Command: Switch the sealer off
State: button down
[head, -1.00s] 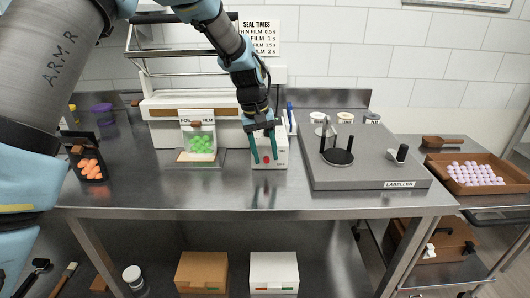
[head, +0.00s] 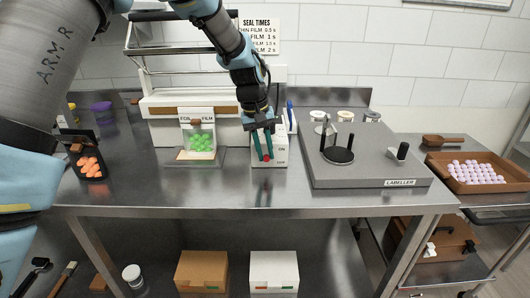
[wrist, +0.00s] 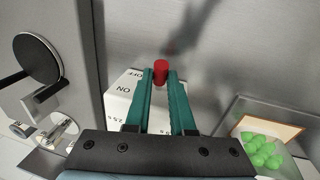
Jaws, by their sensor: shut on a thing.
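The sealer's control box (head: 281,152) is a white box on the steel table, left of the labeller. The fingers are shut on the red knob, one on each side, as the wrist view of my gripper (wrist: 161,80) shows. Which mark the knob sits at is hard to tell. The sealer (head: 165,104) stands behind, partly hidden by my arm.
A clear bag of green gummies (head: 201,142) stands on a plate to the left. The grey labeller (head: 370,170) stands close on the right, with a black roller and a knob. A dark holder of orange gummies (head: 88,166) is at far left. Table front is clear.

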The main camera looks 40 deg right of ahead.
jog(key=b, duration=0.2)
jog(key=f+t+h+b, duration=0.1)
jog(key=b, duration=0.1)
jog(key=t+h+b, duration=0.1)
jog(key=b, duration=0.1)
jog(key=shift+s+a+f+b, duration=0.25)
jog(key=shift+s+f+b, duration=0.05)
jog(key=shift+s+f, duration=0.1)
jog(key=t+b, duration=0.1)
jog(key=b, duration=0.1)
jog(key=t+h+b, duration=0.1)
jog(key=b, duration=0.2)
jog(key=h+b, duration=0.1)
jog(key=b, duration=0.1)
jog(key=shift+s+a+f+m+t+b, duration=0.15)
jog(key=shift+s+f+m+t+b, duration=0.15)
jog(key=shift+f+t+b, duration=0.1)
jog(key=f+t+h+b, duration=0.1)
jog(key=b, duration=0.7)
jog(key=shift+b, duration=0.4)
jog(key=t+h+b, duration=0.1)
jog(key=b, duration=0.4)
jog(key=shift+a+r+t+b, duration=0.15)
jog(key=shift+t+b, duration=0.15)
jog(key=shift+b, duration=0.85)
jog(key=shift+w, duration=0.1)
jog(key=c, duration=0.8)
grip_release()
jog(key=shift+o, duration=0.2)
jog(key=shift+h, duration=0.3)
